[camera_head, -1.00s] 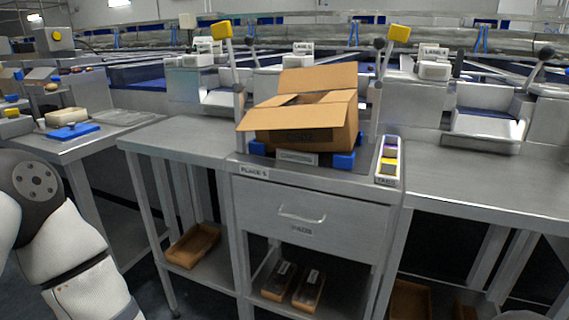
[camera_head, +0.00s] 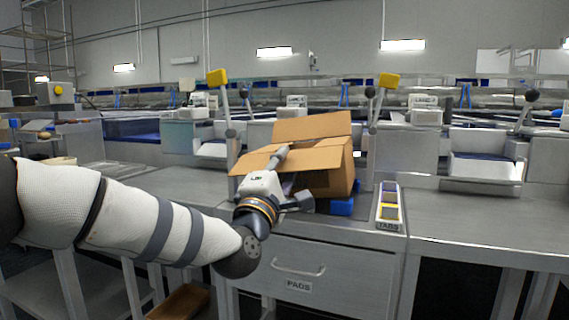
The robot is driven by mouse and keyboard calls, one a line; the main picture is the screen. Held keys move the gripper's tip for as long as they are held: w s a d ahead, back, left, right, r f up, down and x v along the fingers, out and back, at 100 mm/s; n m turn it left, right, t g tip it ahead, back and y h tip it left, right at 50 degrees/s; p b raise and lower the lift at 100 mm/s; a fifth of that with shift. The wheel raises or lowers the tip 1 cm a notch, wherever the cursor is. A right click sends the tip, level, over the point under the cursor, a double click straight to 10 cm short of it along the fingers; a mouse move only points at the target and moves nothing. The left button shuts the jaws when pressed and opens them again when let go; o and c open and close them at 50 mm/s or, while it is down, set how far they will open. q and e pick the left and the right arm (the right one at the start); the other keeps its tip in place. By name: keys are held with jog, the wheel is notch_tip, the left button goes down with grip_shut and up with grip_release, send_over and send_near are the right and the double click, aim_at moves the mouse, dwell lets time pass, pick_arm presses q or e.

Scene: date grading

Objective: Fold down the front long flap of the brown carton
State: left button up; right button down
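The brown carton (camera_head: 327,183) stands open on the steel bench. Its back long flap (camera_head: 312,127) stands up. Its front long flap (camera_head: 318,158) sticks outward over the front face, towards me. My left gripper (camera_head: 287,172) is at the front left of the carton. One finger overlaps the front flap in the picture; I cannot tell if it touches. The wrist and gripper hide much of the carton's front face. The spacing of the fingertips is not clear. My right gripper is out of view.
A blue corner block (camera_head: 342,206) sits at the carton's base. A tabs tray (camera_head: 389,208) lies right of it. Yellow-topped posts (camera_head: 218,78) rise behind on both sides. The bench (camera_head: 470,215) is bare to the right. A pads drawer (camera_head: 300,268) is below.

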pick_arm(q)
jog(key=shift+w+r, duration=0.1)
jog(key=shift+w, duration=0.25)
grip_shut()
